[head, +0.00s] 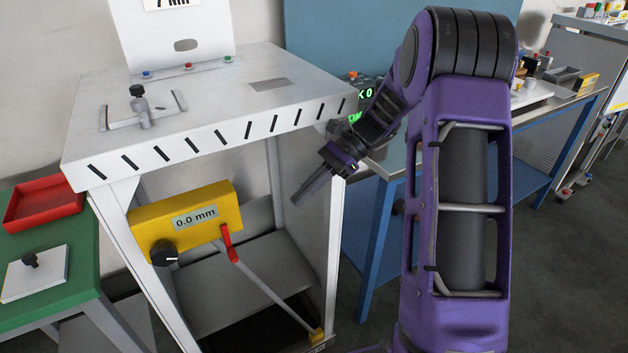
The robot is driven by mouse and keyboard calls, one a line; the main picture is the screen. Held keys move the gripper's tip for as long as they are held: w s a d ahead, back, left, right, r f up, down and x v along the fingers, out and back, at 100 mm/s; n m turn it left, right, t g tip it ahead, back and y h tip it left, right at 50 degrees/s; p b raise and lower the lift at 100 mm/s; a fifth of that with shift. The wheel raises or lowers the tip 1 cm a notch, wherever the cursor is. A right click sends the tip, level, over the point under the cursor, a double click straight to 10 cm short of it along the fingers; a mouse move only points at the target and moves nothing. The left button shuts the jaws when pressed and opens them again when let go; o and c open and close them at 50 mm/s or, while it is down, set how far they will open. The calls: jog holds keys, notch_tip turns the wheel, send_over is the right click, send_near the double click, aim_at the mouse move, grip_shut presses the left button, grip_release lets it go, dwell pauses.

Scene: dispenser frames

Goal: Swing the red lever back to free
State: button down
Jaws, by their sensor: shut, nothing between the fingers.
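The red lever (230,243) is on the right end of the front of a yellow box (184,218). The box reads 0.0 mm, and a black knob (164,252) sits at its lower left. The lever is short and hangs downward, its lower end meeting a thin grey rod that slopes down to the right. My gripper (298,198) is right of and a little above the lever, apart from it. Its fingers are closed together, empty, and point down and left. No label for the lever's positions can be read.
The yellow box sits under a white-topped stand (210,100) whose right front leg (334,250) is close to my gripper. A green table (75,245) with a red tray (42,207) is at the left. A blue bench (375,230) stands behind my arm at the right.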

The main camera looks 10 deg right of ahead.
jog(key=shift+v, duration=1.6)
